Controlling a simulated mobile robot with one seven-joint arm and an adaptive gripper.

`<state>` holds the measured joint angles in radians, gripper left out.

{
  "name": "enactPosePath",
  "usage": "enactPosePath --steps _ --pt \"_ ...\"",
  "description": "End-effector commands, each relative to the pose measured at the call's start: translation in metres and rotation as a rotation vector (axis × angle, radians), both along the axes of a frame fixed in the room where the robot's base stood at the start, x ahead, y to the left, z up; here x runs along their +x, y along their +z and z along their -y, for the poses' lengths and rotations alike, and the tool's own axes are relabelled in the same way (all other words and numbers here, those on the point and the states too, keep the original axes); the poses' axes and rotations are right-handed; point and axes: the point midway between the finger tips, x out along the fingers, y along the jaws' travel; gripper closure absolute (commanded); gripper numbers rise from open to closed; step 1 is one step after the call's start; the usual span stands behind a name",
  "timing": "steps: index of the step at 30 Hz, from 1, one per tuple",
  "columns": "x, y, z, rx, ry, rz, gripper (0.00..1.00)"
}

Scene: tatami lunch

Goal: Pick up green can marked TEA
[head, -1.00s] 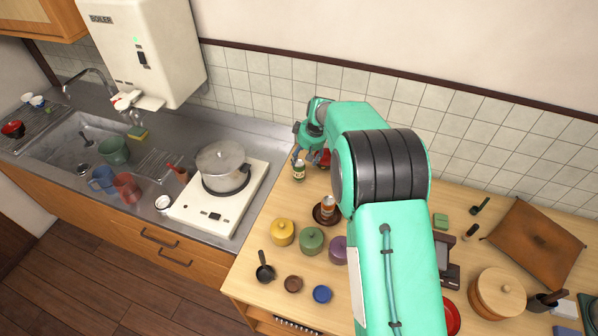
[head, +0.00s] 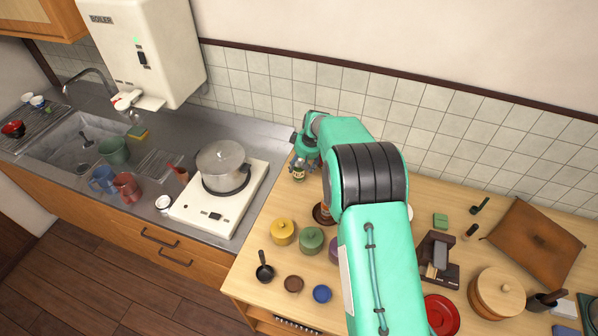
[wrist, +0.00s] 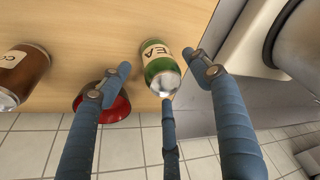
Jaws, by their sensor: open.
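The green can marked TEA (wrist: 160,67) has a cream label and a silver end. In the wrist view it lies in the gap between the open fingers of my gripper (wrist: 163,78). No finger clearly touches it there. In the head view the can (head: 299,172) stands on the wooden counter near its left edge, partly covered by my gripper (head: 303,155) just above and behind it.
A brown can (wrist: 24,72) and a red bowl (wrist: 112,105) are left of the green can in the wrist view. A pot (head: 222,166) sits on a white stove (head: 215,204) to the left. The tiled wall (head: 400,107) is close behind. Lidded pots stand in front.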

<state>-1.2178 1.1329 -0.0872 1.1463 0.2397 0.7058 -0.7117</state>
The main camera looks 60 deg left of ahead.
Motion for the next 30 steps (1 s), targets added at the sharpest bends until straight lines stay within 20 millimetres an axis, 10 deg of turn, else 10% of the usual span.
enactPosePath --steps 30 --pt "-0.004 -0.050 -0.014 0.000 0.000 0.000 0.37"
